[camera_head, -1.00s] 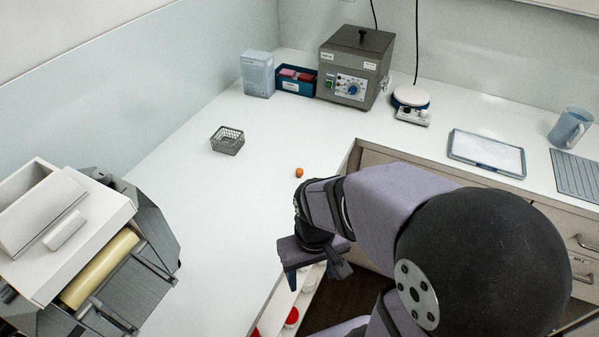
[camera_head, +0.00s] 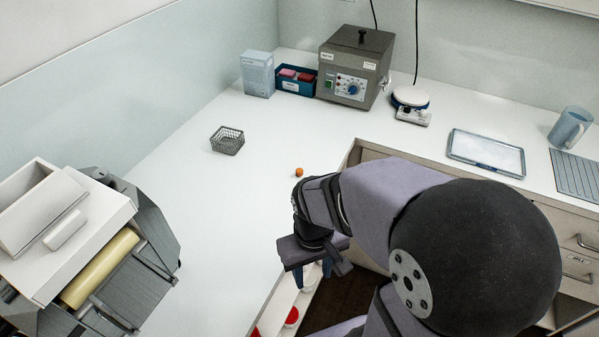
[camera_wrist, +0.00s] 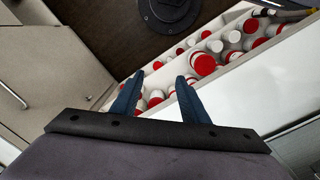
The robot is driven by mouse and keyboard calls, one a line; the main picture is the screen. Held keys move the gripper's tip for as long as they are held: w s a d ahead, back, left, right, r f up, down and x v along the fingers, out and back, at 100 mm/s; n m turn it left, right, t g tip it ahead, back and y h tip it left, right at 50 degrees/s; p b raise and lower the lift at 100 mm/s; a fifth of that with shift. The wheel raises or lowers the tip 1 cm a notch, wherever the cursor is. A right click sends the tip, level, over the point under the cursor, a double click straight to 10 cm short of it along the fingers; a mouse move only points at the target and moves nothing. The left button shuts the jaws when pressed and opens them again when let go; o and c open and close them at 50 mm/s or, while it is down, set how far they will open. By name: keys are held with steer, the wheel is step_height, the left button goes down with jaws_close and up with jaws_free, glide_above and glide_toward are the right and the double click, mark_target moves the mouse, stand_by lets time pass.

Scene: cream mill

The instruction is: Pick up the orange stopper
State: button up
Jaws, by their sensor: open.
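The orange stopper (camera_head: 299,172) is a small orange piece on the white bench top, near the bench's inner corner. In the head view my gripper (camera_head: 312,270) hangs below and to the right of the stopper, by the bench edge, apart from it. In the wrist view my gripper (camera_wrist: 158,96) shows two blue fingers spread apart with nothing between them. The stopper does not show in the wrist view.
A wire basket (camera_head: 228,141) stands left of the stopper. A grey heated box (camera_head: 355,68) and blue rack (camera_head: 296,80) stand at the back. Below the bench edge, an open drawer holds several red-and-white jars (camera_wrist: 203,64).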

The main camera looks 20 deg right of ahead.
steer(key=w+d+n+g+h+p, duration=0.1)
steer(key=w+d+n+h+p, duration=0.1)
steer(key=w+d+n+h, duration=0.3)
steer(key=n+t+h+p, duration=0.3)
steer(key=n+t+h, duration=0.2)
steer(key=n, duration=0.9)
glide_toward(299, 173)
steer(key=s+d, duration=0.1)
steer(key=s, duration=0.1)
steer(key=s+d, duration=0.2)
steer(key=s, duration=0.1)
steer(key=s+d+f, duration=0.1)
steer(key=s+d, duration=0.1)
steer(key=s, duration=0.1)
steer(key=shift+d, duration=0.1)
steer(key=w+a+n+t, duration=0.1)
steer(key=w, duration=0.1)
steer(key=w+a+f+n+t, duration=0.1)
steer(key=w+n, duration=0.1)
steer(key=w+a+n+t+h, duration=0.1)
steer(key=w+a+n, duration=0.1)
steer(key=w, duration=0.1)
steer(key=shift+f+t, duration=0.2)
steer(key=shift+t, duration=0.2)
steer(key=shift+p+x, duration=0.85)
steer(key=shift+x, duration=0.25)
steer(key=shift+d, duration=0.1)
